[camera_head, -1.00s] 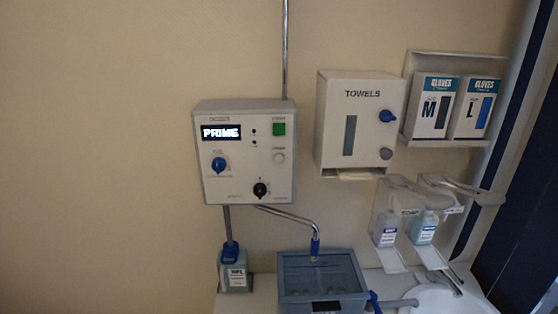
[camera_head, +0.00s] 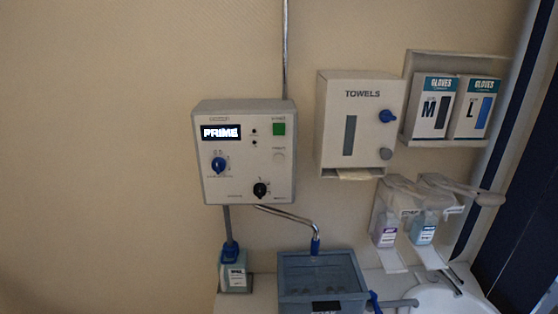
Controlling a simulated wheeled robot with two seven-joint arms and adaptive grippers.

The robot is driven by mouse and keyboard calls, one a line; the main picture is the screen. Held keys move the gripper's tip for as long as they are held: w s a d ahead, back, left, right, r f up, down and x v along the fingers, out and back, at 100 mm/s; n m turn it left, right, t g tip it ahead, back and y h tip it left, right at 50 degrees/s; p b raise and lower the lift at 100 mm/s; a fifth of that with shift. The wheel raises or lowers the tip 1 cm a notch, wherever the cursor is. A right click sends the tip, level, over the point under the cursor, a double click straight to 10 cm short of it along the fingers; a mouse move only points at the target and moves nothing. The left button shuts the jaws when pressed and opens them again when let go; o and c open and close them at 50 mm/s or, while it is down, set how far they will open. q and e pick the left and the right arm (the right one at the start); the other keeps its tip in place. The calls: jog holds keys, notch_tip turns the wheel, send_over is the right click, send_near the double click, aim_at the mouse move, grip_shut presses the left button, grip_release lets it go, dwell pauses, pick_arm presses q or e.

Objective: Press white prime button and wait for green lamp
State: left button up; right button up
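A light grey control box (camera_head: 243,182) hangs on the wall in the head view. Its display (camera_head: 221,132) reads PRIME. A blue knob (camera_head: 218,165) and a black knob (camera_head: 260,190) are on the lower part of the box. Neither of my grippers is in view.
A metal spout (camera_head: 316,236) runs from the box to a grey-blue tank (camera_head: 322,275). A bottle (camera_head: 235,272) stands left of the tank. A towel dispenser (camera_head: 335,118), glove boxes (camera_head: 456,106), soap dispensers (camera_head: 404,228) and a sink (camera_head: 455,299) are at right. The left wall is bare.

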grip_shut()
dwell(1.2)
